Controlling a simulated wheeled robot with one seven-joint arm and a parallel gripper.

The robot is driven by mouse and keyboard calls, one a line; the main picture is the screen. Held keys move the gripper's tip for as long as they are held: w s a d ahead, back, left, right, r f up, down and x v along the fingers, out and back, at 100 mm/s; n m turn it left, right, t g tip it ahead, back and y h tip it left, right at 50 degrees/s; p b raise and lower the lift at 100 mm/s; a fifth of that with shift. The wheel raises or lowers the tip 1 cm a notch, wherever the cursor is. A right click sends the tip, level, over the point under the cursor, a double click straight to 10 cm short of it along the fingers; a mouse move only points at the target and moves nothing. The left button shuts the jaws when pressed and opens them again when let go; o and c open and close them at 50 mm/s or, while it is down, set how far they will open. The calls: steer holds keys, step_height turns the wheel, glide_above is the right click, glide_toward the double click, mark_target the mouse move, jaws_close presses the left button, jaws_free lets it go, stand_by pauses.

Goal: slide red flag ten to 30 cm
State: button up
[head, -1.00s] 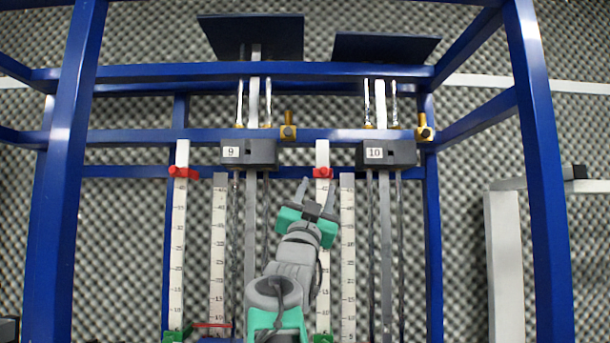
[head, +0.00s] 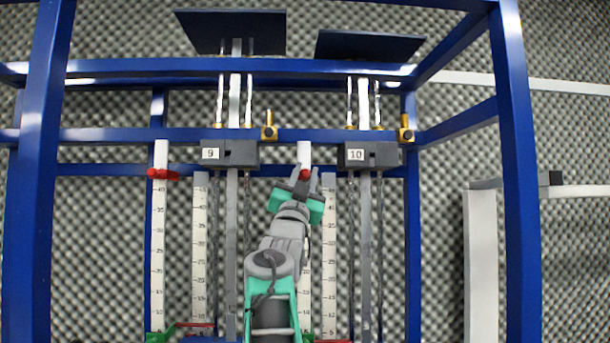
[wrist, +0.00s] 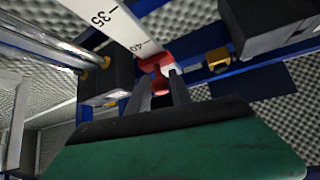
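Red flag ten (head: 305,174) is a small red slider near the top of the white scale strip (head: 304,155) just left of the block labelled 10 (head: 370,155). In the wrist view the red flag (wrist: 156,65) sits by the 40 mark of the strip (wrist: 110,22). My gripper (head: 306,174) is raised to it, with one finger on each side of the red piece. The fingers (wrist: 164,84) are apart with red showing between them; whether they touch it I cannot tell. The strip's lower part is partly hidden by my arm.
A second red flag (head: 160,174) is on the left strip (head: 158,245), beside the block labelled 9 (head: 230,154). Metal rods and brass fittings (head: 406,133) stand close by. A blue frame post (head: 513,180) stands at the right.

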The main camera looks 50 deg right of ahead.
jaws_close()
stand_by(1.0)
